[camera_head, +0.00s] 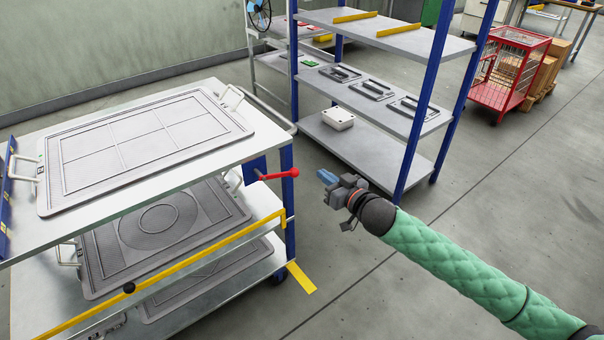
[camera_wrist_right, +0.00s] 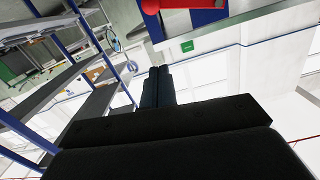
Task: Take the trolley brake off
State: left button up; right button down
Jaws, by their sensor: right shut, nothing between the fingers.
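The trolley (camera_head: 22,237) stands on the left with grey plates on its shelves. In the right wrist view the shut fingers (camera_wrist_right: 158,86) point up the picture, and a red part (camera_wrist_right: 150,6), seemingly the lever, shows at the top edge beside blue. My left gripper is not in view.
A yellow bar (camera_head: 205,252) runs across the trolley's near side. A blue-posted rack (camera_head: 360,146) with grey shelves stands behind my right gripper. A red mesh cart (camera_head: 508,72) stands at the back right. The floor right of the trolley is open.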

send_over(296, 176)
jog(key=s+d, duration=0.1)
jog(key=d, duration=0.2)
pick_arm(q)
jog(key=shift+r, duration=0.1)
pick_arm(e)
jog(key=f, duration=0.2)
jog(key=a+f, duration=0.1)
jog(key=f, duration=0.1)
jog(key=shift+w+a+f, duration=0.15)
jog(key=shift+a+f, duration=0.05)
jog(key=shift+f, duration=0.05)
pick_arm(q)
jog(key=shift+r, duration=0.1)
pick_arm(e)
jog(key=shift+f, duration=0.1)
